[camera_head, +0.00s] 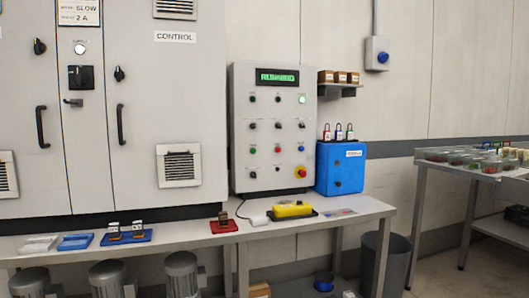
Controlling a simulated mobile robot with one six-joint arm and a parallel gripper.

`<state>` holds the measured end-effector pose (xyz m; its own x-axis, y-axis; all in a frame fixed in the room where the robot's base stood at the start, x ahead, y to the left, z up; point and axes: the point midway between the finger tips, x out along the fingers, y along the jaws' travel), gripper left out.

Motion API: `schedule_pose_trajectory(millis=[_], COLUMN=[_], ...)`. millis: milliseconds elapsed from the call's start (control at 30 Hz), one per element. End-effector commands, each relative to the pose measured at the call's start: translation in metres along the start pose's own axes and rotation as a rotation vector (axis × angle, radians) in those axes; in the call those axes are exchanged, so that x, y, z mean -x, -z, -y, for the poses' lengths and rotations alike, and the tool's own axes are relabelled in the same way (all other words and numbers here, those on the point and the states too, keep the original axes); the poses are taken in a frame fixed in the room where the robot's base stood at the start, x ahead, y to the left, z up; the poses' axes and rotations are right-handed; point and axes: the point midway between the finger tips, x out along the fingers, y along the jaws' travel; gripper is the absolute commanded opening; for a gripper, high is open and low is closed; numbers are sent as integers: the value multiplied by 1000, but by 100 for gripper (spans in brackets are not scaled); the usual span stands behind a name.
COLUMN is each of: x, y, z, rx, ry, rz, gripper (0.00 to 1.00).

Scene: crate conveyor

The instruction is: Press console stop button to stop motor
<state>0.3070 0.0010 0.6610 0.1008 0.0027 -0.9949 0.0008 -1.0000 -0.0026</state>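The grey console (240,140) stands upright at the back of the bench, right of the control cabinet. Its display (277,77) shows green lettering that looks like "RUNNING". A lamp (302,99) at its upper right glows pale green. Lower down sit a green button (252,150), a red button (277,149) and a blue button (300,147) in one row. A red mushroom button on a yellow base (301,172) is at the lower right. The button labels are too small to read. Several grey motors (182,274) stand under the bench. My gripper is not in view.
The bench (345,222) carries a yellow pendant (292,210), a red tray (223,227) and blue trays (75,242) in front of the cabinet (200,90). A blue box (340,170) with padlocks stands right of the console. A bin (396,262) and another table (450,163) are at the right.

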Motion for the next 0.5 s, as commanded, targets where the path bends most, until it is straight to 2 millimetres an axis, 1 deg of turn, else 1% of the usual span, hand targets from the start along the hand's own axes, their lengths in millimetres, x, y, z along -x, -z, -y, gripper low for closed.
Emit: schedule_pose_trajectory(millis=[33,200,233,500], x=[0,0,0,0], y=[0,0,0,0], z=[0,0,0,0], rx=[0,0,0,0], ry=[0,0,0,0], rz=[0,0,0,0], gripper=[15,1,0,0])
